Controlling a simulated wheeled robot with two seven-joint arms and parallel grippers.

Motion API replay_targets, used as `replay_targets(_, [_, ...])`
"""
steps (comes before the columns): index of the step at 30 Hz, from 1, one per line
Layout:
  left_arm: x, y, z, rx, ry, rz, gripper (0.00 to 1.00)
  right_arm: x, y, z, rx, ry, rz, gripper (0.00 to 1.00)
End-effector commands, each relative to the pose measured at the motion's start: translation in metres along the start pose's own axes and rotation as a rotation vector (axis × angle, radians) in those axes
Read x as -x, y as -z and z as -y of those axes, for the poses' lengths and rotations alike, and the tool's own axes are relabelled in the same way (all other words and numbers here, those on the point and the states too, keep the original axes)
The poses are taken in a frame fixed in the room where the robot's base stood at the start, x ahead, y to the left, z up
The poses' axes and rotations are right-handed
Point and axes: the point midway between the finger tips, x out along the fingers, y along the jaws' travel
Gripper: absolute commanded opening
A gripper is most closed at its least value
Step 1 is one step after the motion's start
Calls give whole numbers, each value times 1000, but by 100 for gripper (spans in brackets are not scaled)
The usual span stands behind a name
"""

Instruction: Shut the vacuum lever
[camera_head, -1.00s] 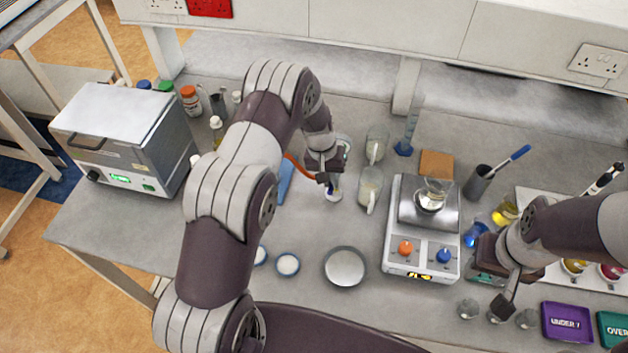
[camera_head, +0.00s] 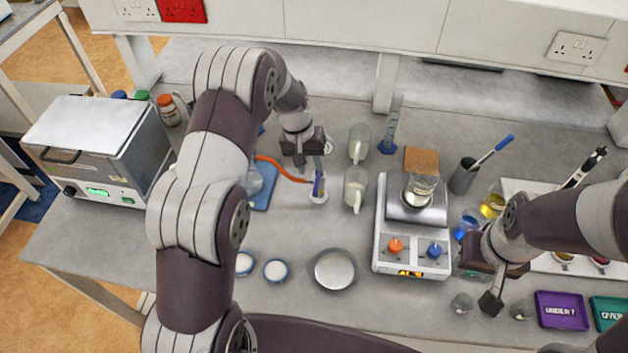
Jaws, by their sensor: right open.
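The vacuum lever appears to be the small blue upright handle (camera_head: 318,184) on a small white base, left of the glass beakers. An orange hose (camera_head: 275,166) runs to it from the left. My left gripper (camera_head: 307,166) is just above and behind the lever, pointing down; a gap or contact between them cannot be made out. Its fingers are small and partly dark, so its opening is unclear. My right gripper (camera_head: 487,290) is open and empty, in front of the balance's right side, near small glass vessels.
A beaker (camera_head: 355,190) stands close to the lever's right, with another behind it. A round dish (camera_head: 333,270) sits in front; bench between is clear.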

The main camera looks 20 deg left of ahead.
Motion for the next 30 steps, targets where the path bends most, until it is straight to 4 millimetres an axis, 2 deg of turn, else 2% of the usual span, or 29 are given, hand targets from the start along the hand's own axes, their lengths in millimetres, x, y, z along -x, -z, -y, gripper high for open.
replay_targets(1, [8,1,1,1,0,-6,39,-12,-2,0,0,0,0,43])
replay_targets(6, [47,0,1,2,0,-4,39,-22,-3,0,0,0,0,43])
replay_targets(12, [65,0,0,1,1,0,39,-25,-3,0,0,0,0,43])
replay_targets(27, [62,3,4,14,14,-28,39,-24,-3,0,0,0,0,43])
replay_targets(29, [48,-14,14,24,44,-16,39,-24,-3,0,0,0,0,43])
replay_targets(30, [41,-30,20,23,67,-13,39,-28,-3,0,0,0,0,43])
